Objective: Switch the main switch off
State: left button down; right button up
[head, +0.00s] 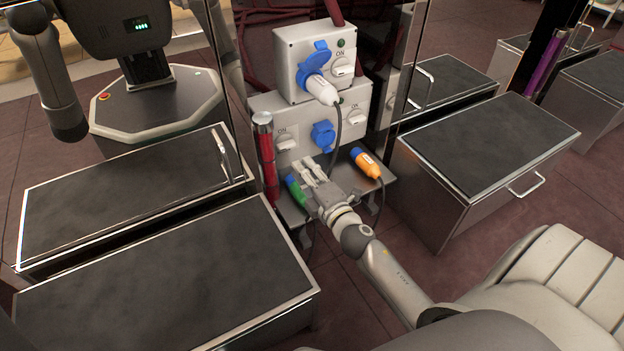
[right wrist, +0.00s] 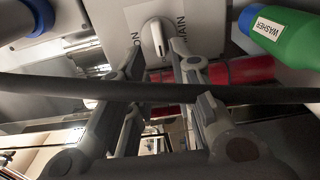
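The main switch is a white rotary knob (right wrist: 157,38) on a pale panel, marked MAIN, with ON at one side. In the head view it appears to be the left knob (head: 287,145) of the lower socket box (head: 300,113). Its handle lies crosswise to the line between the two labels. My right gripper (head: 318,164) is in front of the lower box, close to a green plug (head: 296,190). In the right wrist view its fingers (right wrist: 162,66) are spread and empty, with the knob beyond the gap and no contact visible. My left gripper is out of view.
A dark cable (right wrist: 150,91) crosses in front of the fingers in the wrist view. The green WASHER plug (right wrist: 275,35) is close by. An orange plug (head: 366,163) is on the shelf. A red tube (head: 267,160) stands left of the lower box. Steel cabinets (head: 490,150) flank both sides.

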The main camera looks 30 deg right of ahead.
jog(key=shift+s, duration=1.75)
jog(key=shift+a, duration=0.1)
